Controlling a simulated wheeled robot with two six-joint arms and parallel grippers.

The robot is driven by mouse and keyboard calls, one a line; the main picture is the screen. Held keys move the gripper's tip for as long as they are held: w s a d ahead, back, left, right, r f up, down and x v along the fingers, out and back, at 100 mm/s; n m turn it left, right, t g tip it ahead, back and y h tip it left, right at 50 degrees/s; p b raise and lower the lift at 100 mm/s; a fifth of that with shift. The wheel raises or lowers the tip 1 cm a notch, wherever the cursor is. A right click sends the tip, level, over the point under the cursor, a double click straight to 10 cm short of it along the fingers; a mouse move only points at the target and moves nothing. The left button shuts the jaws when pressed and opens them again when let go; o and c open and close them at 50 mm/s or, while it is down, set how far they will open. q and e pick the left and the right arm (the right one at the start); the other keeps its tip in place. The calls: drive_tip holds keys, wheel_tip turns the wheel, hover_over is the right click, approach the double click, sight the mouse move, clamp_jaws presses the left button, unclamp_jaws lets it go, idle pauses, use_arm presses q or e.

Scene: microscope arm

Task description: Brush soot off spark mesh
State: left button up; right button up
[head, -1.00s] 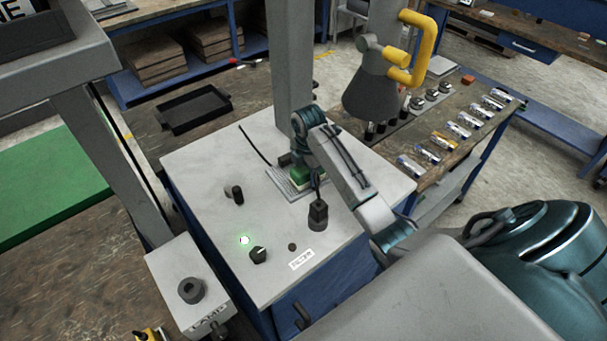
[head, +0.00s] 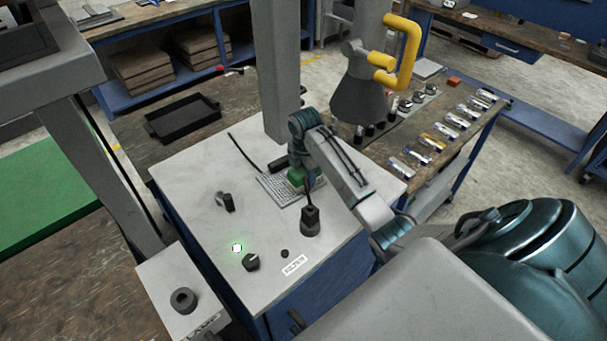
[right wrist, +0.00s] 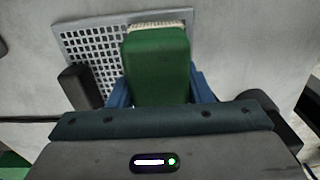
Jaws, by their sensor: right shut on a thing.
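My right gripper (head: 304,176) is over the mesh's right part. It is shut on a green brush (right wrist: 157,68), whose pale bristles show at its far end in the wrist view, over the mesh's right side. I cannot tell whether the bristles touch the mesh. The brush and the arm hide part of the mesh. My left gripper is not in view.
A black device with a cable (head: 310,222) stands close to the arm on the cabinet top (head: 185,175). A grey pillar (head: 272,70) rises behind the mesh.

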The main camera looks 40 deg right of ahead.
sight(291, 176)
drive_tip(key=shift+a, duration=1.3)
drive_tip(key=shift+a, duration=0.1)
drive_tip(key=shift+a, duration=1.15)
drive_tip(key=shift+d, duration=0.15)
drive_tip(key=shift+d, duration=1.15)
drive_tip(key=shift+d, duration=0.15)
drive_tip(key=shift+d, duration=1.15)
drive_tip(key=shift+a, duration=0.2)
